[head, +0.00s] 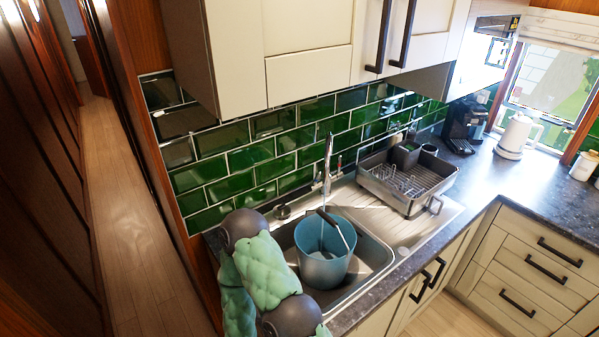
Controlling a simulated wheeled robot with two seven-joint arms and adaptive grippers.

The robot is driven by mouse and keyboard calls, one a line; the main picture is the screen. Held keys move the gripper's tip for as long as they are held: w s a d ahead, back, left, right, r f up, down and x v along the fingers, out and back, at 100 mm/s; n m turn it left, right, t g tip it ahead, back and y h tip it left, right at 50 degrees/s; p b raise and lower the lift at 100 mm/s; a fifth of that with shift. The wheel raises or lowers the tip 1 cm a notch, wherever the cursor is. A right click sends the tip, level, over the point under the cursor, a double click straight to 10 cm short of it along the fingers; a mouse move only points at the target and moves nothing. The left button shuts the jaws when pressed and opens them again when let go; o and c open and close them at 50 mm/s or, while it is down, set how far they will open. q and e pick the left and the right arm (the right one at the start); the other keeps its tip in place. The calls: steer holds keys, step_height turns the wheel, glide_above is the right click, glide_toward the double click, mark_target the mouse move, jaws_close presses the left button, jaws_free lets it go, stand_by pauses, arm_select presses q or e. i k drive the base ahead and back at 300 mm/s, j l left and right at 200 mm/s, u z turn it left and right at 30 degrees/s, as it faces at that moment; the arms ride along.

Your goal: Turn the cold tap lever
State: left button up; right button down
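The tap (327,160) stands at the back of the steel sink, against the green tiles. Small levers sit at its base, one on the left (317,183) and one on the right (339,168). I cannot tell which is the cold one. A blue bucket (323,268) with a dark-gripped handle stands in the basin below the tap. A thin pale line, possibly water, runs down from the tap into it. Links of my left arm, with green padding, show at the sink's left front. Neither of my grippers is in view.
A grey dish rack (410,178) stands on the drainer right of the sink. Cream wall cupboards (310,45) overhang the back. A coffee machine (466,125) and a white kettle (514,136) stand farther right.

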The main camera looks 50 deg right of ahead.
mark_target(313, 186)
steer(key=i+z, duration=0.3)
steer(key=i, duration=0.2)
steer(key=i+j+z, duration=0.3)
steer(key=i, duration=0.15)
steer(key=i+j+z, duration=0.25)
steer(key=i, duration=0.2)
